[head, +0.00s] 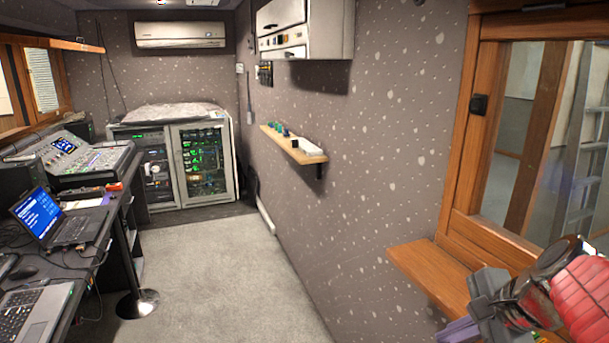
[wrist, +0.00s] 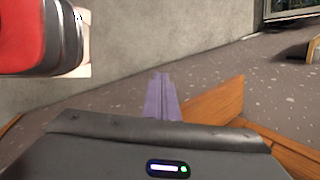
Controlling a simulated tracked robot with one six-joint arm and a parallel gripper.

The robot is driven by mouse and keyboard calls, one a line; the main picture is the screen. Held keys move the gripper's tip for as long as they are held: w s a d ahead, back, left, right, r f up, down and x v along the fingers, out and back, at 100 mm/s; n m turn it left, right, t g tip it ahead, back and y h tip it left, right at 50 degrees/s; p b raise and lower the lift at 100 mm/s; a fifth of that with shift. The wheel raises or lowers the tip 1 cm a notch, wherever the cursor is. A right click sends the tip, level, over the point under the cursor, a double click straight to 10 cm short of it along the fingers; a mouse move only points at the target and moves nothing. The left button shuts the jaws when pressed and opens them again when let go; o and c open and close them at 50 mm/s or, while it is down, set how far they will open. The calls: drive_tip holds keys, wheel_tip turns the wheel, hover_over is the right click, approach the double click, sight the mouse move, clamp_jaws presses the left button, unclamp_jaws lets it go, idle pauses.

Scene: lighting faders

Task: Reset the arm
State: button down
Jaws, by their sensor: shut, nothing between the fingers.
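My gripper (head: 456,332) is at the lower right of the head view, at the end of my red and grey arm. Its purple fingers are close to the wooden ledge under the window. In the wrist view the purple fingers (wrist: 162,92) are together, with nothing between them. The lighting console (head: 88,158) with its faders and lit screen is on the left desk, far from my gripper. Its fader positions are too small to read.
A wooden ledge (head: 432,274) juts from the right wall beside my gripper. A small shelf (head: 296,150) with little items is farther along that wall. Laptops (head: 62,218) are on the left desk. A glass-door rack (head: 200,162) stands at the back. The carpet (head: 215,280) between is clear.

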drive_tip(key=s+a+f+n+h, duration=0.2)
drive_tip(key=s+a+n, duration=0.6)
drive_tip(key=n, duration=0.9)
drive_tip(key=shift+s+a+f+n+h, duration=0.4)
drive_tip(key=shift+a+f, duration=0.1)
drive_tip(key=shift+a, duration=0.4)
